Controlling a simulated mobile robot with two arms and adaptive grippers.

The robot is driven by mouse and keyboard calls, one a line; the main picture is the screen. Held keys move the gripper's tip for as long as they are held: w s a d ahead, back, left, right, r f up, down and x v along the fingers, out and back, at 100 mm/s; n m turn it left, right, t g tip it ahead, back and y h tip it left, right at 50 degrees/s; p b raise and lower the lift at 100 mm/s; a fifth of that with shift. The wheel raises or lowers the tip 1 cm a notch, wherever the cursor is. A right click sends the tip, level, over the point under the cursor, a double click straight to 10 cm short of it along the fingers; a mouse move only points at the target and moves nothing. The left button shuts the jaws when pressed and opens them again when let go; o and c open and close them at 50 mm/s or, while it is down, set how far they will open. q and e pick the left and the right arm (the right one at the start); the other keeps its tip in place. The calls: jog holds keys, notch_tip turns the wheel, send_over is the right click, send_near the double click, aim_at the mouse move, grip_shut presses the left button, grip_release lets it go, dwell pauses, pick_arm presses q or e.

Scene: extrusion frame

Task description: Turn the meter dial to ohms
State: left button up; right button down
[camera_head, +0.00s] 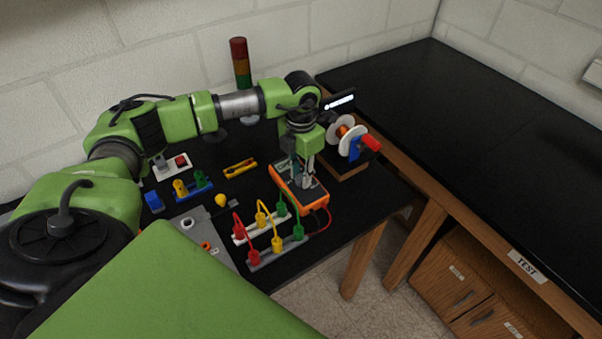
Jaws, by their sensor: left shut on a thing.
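The orange multimeter (318,200) lies on the black table near its right front edge. My left gripper (304,184) points down over the meter from above, with its fingers at the meter's face. It is shut on the meter dial, which the fingers hide. Where the dial points cannot be read from here. A red lead runs from the meter's lower end. My right gripper is not in view.
Red, yellow and green plugs with cables (277,243) stand just left of the meter. A spool stand (347,140) is behind it on the right. A stack light (240,62) stands at the back. The black bench (480,110) on the right is clear.

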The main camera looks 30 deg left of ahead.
pick_arm(q)
jog(key=shift+n+b, duration=0.35)
jog(key=shift+n, duration=0.15)
jog(key=n+b, duration=0.2)
jog(key=n, duration=0.2)
jog(key=shift+f, duration=0.1)
jog(key=n+b, duration=0.1)
jog(key=n, duration=0.2)
jog(key=shift+n, duration=0.3)
jog(key=shift+n+b, duration=0.45)
jog(key=shift+n, duration=1.05)
jog(key=o, duration=1.1)
jog(key=shift+o, duration=0.2)
jog(key=shift+r, duration=0.2)
